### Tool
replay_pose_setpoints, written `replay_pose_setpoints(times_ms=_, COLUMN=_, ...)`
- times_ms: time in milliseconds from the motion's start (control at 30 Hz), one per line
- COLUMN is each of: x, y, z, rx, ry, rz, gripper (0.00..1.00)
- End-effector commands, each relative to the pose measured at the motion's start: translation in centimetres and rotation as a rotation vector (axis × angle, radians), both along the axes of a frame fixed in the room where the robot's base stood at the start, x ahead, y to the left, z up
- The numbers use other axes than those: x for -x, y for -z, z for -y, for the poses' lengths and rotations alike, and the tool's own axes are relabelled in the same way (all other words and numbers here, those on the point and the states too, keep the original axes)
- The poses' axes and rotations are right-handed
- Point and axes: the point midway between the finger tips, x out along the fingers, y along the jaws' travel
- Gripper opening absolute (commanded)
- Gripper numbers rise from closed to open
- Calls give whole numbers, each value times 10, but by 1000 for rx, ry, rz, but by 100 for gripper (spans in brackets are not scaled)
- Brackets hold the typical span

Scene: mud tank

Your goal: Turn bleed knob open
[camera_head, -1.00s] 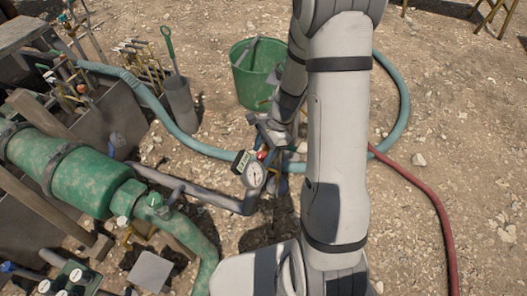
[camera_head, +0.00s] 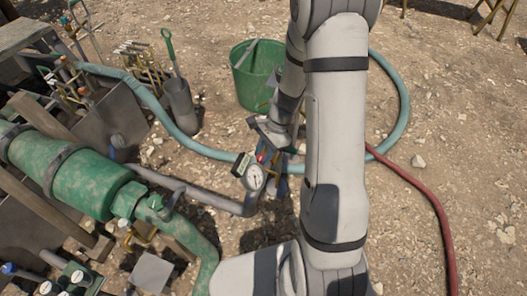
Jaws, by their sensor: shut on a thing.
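A round white pressure gauge (camera_head: 254,178) sits at the end of a grey pipe (camera_head: 200,194) near the middle of the view, with a dark label plate beside it. A small red part (camera_head: 262,157), which looks like the bleed knob, shows just above the gauge. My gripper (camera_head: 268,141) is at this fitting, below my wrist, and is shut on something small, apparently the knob. My wrist and forearm cover much of the fitting's right side. The fingertips are too small to make out clearly, so the knob's angle cannot be told.
A green bucket (camera_head: 254,84) stands behind the fitting. A teal hose (camera_head: 205,151) curves around it, and a red hose (camera_head: 436,205) runs at the right. A green pump body (camera_head: 75,170) and a grey bin (camera_head: 181,108) are at the left.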

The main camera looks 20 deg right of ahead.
Motion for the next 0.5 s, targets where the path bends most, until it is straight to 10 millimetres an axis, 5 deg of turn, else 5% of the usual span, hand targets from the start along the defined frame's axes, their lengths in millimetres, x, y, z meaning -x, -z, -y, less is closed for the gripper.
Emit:
replay_pose_setpoints(times_ms=133, x=-1, y=0, z=0, rx=0, ry=0, rz=2, gripper=6)
replay_pose_setpoints(times_ms=167, x=-1, y=0, z=0, rx=0, ry=0, rz=2, gripper=30)
replay_pose_setpoints(times_ms=400, x=0, y=0, z=0, rx=1, ry=2, rz=2, gripper=50)
replay_pose_setpoints(times_ms=500, x=0, y=0, z=0, rx=0, ry=2, rz=1, gripper=50)
